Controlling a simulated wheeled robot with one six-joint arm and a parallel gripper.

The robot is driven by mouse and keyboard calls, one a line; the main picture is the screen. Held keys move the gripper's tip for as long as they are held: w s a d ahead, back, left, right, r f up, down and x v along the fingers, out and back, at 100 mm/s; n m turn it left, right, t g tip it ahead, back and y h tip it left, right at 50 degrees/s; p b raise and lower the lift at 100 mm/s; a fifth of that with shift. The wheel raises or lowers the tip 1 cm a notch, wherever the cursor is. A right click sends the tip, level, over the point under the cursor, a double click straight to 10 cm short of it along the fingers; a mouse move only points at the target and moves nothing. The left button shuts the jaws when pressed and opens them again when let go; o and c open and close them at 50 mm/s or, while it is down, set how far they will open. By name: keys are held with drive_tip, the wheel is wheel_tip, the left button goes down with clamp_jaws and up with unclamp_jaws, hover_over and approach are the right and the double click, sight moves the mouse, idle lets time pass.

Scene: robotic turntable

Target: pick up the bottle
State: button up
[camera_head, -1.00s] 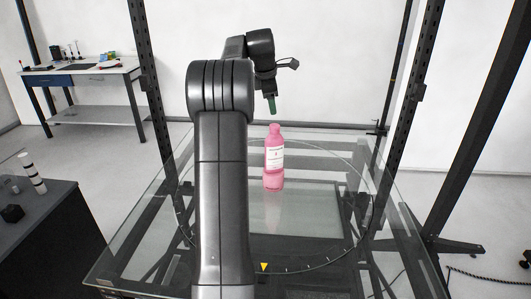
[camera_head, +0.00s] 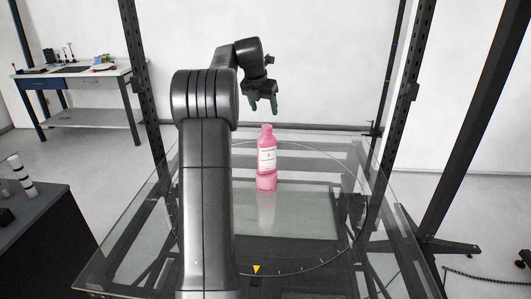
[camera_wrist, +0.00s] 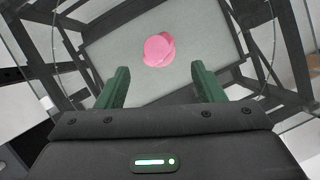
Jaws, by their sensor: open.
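A pink bottle (camera_head: 266,160) with a white label stands upright on the glass turntable (camera_head: 310,255). In the wrist view the bottle (camera_wrist: 158,49) is seen from above, beyond the fingertips and roughly centred between them. My gripper (camera_head: 264,106) is open and empty, pointing down above the bottle's cap in the head view. In the wrist view its two green fingers (camera_wrist: 160,78) are spread apart, with nothing between them. The fingers are apart from the bottle.
Dark metal posts (camera_head: 148,80) frame the glass table. A dark cabinet (camera_head: 45,240) stands at the left with small items on it. A workbench (camera_head: 75,80) stands at the back left. The glass around the bottle is clear.

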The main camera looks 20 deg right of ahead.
sight(267, 126)
drive_tip(key=x, duration=0.5)
drive_tip(key=shift+a+p+x, duration=0.15)
drive_tip(key=shift+p+x, duration=0.25)
drive_tip(key=shift+x, duration=0.95)
drive_tip(key=shift+a+p+x, duration=0.1)
drive_tip(key=shift+p+x, duration=0.3)
drive_tip(key=shift+x, duration=0.95)
drive_tip(key=shift+w, duration=0.1)
clamp_jaws()
